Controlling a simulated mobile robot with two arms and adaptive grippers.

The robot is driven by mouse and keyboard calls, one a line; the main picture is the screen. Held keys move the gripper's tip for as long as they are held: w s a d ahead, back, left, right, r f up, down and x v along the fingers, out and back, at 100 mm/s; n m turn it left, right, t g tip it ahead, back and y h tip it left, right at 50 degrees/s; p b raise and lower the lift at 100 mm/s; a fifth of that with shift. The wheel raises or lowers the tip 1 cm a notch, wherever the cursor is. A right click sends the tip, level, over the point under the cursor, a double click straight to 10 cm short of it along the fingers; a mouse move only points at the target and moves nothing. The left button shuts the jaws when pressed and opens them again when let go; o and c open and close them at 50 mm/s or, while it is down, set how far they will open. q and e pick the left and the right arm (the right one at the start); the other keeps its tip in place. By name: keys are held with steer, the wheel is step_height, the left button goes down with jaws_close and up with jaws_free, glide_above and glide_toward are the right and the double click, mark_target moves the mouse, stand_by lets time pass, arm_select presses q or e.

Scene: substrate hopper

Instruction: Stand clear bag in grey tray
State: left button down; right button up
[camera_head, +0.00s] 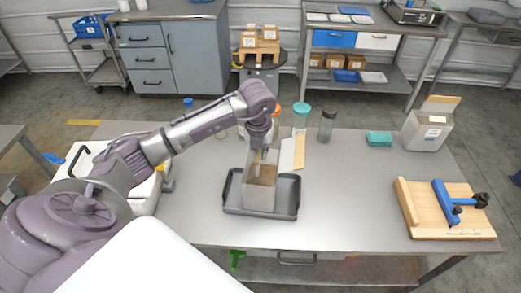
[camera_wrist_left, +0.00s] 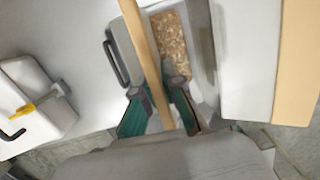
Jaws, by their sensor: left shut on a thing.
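The clear bag (camera_head: 260,195) stands upright in the grey tray (camera_head: 231,209), with brown grainy filling in its lower part. My left gripper (camera_head: 258,147) is at the bag's top. In the left wrist view its two fingers (camera_wrist_left: 157,92) are shut on a tan strip (camera_wrist_left: 143,45) that looks like part of the bag's upper edge. The grainy filling (camera_wrist_left: 180,52) shows beside the strip. The tray's handle side (camera_wrist_left: 117,58) also shows there. The bag's base is partly hidden by the tray rim. My right gripper is not in view.
A white panel with a tan edge (camera_head: 292,152) stands just behind the bag. A teal-topped container (camera_head: 301,112) and a dark bottle (camera_head: 327,125) stand behind. At right are a white box (camera_head: 428,130) and a wooden board with a blue clamp (camera_head: 420,212). The table between is clear.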

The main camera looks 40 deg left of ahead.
arm_select(q)
steer(key=shift+f, duration=0.4)
steer(key=c, duration=1.3)
jaws_free()
steer(key=shift+s, duration=0.1)
steer(key=r+b, duration=0.1)
steer(key=r, duration=0.2)
steer(key=s+r+b, duration=0.1)
steer(key=r, duration=0.3)
steer(key=r+b, duration=0.1)
steer(key=r, duration=0.2)
steer(key=shift+s+d+r+b, duration=0.2)
steer(key=shift+d+r+b, duration=0.1)
steer(key=shift+d+r, duration=0.1)
steer(key=shift+s+r, duration=0.1)
steer(key=shift+r, duration=0.5)
